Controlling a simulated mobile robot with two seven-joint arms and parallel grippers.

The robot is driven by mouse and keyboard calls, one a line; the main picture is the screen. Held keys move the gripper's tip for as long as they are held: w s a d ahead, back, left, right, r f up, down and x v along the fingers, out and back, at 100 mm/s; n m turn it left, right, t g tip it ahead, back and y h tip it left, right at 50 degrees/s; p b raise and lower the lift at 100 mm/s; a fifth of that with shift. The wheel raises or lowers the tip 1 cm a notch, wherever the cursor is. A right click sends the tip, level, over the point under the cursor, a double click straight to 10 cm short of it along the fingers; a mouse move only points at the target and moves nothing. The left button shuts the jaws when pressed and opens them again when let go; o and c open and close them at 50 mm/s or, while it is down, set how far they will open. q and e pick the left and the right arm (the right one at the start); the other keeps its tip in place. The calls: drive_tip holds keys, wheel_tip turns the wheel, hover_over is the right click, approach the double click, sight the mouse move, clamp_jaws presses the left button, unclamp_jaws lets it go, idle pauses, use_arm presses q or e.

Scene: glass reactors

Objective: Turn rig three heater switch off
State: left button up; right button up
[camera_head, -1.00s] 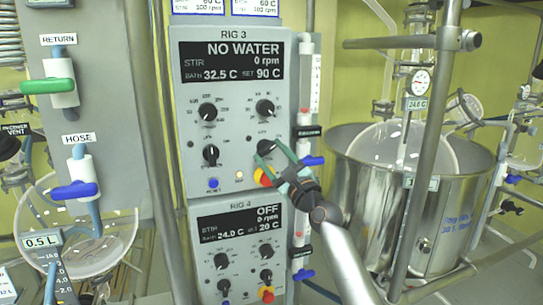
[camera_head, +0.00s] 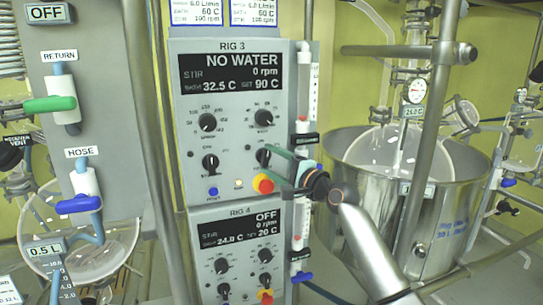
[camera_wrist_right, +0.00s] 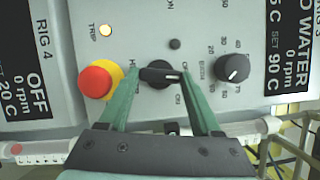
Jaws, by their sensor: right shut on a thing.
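The Rig 3 control box (camera_head: 182,125) is grey, and its display (camera_head: 230,72) reads "NO WATER", bath 32.5 C, set 90 C. Its black heater switch (camera_wrist_right: 158,76) is a bar-shaped knob beside the red stop button (camera_wrist_right: 97,80). The bar lies roughly level in the right wrist view, with its white mark at the right end, near the ON and OFF lettering. My right gripper (camera_wrist_right: 160,82), with green fingers, is shut on this switch, one finger on each side. In the head view the gripper (camera_head: 274,158) partly covers the switch. My left gripper is not in view.
The Rig 4 box (camera_head: 197,245) sits directly below, its display reading OFF. A vertical tube with valves (camera_head: 304,100) runs close along the right side of the boxes. A steel vessel (camera_head: 445,215) and metal pole (camera_head: 430,140) stand to the right. A lit yellow TRIP lamp (camera_wrist_right: 105,31) is near the stop button.

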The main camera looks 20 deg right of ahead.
drive_tip(key=shift+r+n+g+p, duration=0.1)
drive_tip(key=shift+n+g+p, duration=0.3)
drive_tip(key=shift+n+p, duration=0.45)
drive_tip(key=o, duration=1.4)
drive_tip(key=b+v, duration=0.1)
drive_tip(key=v, duration=1.1)
drive_tip(key=shift+s+d+r, duration=0.1)
drive_tip(key=shift+s, duration=0.15)
